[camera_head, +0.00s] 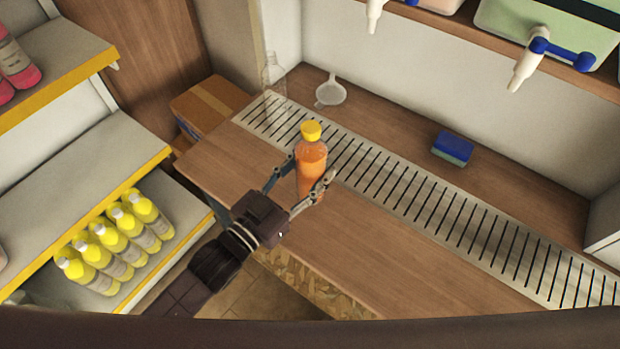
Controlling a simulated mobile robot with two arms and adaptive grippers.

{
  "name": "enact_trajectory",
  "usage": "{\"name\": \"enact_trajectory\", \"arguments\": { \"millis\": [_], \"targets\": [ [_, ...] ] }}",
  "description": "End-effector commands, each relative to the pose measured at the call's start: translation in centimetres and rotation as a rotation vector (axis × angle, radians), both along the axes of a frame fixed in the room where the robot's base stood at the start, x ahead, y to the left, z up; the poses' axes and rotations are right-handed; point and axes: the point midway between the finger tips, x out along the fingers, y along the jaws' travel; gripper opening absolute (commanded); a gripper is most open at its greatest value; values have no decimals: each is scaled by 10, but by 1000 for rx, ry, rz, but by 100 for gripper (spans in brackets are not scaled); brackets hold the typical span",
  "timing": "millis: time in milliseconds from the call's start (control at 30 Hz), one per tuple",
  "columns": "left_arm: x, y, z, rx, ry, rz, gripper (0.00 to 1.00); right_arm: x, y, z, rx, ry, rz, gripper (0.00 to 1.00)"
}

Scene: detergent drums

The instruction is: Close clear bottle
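A clear bottle with orange contents (311,163) stands upright on the wooden counter, at the near side of the slotted drain strip. A yellow cap (311,131) sits on top of its neck; I cannot tell how tightly it is seated. My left gripper (311,175) comes in from the lower left, with one finger on each side of the bottle's body, and looks shut on it. A second clear bottle, apparently empty (274,76), stands at the far left end of the counter. My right gripper is not in view.
The slotted drain strip (440,210) runs along the counter. A white funnel (331,93) and a blue-green sponge (452,148) lie behind it. Drums with taps (550,30) sit on the shelf above. Yellow-capped bottles (115,238) fill a left shelf. The front right counter is clear.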

Motion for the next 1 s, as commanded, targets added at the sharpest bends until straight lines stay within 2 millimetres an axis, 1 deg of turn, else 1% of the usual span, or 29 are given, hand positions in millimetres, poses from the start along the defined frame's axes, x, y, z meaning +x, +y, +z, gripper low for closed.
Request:
{"name": "enact_trajectory", "arguments": {
  "millis": [33, 100, 167, 300, 400, 733, 867, 900, 1000],
  "targets": [
    [0, 0, 3, -3, -5, -1, 0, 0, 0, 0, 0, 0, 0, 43],
    [0, 0, 0, -3, -4, 0, 0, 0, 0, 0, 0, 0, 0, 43],
    [0, 0, -7, -4, -3, 0, 0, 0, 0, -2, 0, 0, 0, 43],
    [1, 0, -29, -2, -3, 0, 0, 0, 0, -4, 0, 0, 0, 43],
    [0, 0, -38, -3, -5, 0, 0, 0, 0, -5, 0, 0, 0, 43],
    [0, 0, -40, -3, -5, -1, 0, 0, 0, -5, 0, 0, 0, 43],
    [0, 0, -45, -2, -5, -1, 0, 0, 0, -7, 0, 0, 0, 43],
    [0, 0, -46, 0, 0, 0, 50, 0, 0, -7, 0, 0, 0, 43],
    [0, 0, -46, 0, 0, 0, 61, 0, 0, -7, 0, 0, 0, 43]
  ]
}}
